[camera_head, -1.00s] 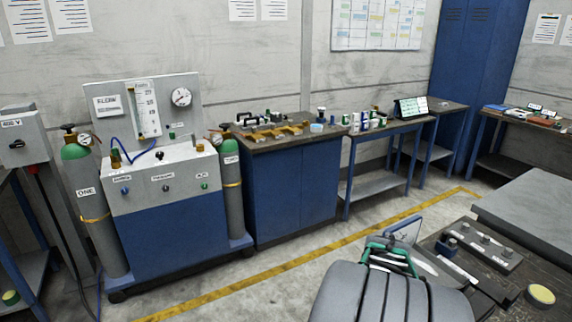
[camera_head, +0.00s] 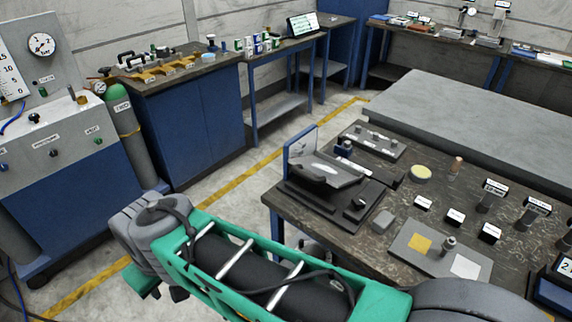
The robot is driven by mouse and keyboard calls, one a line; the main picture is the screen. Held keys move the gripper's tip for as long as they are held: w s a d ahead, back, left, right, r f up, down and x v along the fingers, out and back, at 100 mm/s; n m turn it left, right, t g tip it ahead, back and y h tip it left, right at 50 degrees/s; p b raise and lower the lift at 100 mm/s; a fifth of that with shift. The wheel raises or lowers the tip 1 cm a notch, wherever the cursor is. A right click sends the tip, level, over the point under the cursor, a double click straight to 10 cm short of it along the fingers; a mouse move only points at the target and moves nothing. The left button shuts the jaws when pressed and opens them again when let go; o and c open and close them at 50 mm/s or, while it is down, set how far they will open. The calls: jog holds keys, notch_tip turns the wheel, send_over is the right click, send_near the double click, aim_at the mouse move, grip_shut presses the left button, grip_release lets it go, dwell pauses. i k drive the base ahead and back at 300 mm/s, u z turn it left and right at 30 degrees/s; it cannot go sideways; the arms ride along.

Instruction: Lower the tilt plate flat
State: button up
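A tilt-plate fixture stands at the left end of the dark workbench (camera_head: 400,240). Its grey plate (camera_head: 335,173) appears tilted above a black base (camera_head: 322,203). A blue upright panel (camera_head: 300,152) stands at the plate's left side. My arm, with a green and black link and a grey joint at its left end, crosses the foreground in front of the bench. Its visible part is clear of the fixture. I do not see my gripper's fingers.
A grey block with knobs (camera_head: 372,142), a yellow-topped disc (camera_head: 420,173) and a grey plate with coloured squares (camera_head: 438,250) lie on the bench. A large grey slab (camera_head: 470,115) lies behind. Open floor with a yellow line (camera_head: 240,183) is at left.

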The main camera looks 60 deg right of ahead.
aim_at(319, 168)
jog(key=k, duration=0.3)
jog(key=u, duration=1.1)
jog(key=k, duration=0.3)
jog(key=z, duration=0.4)
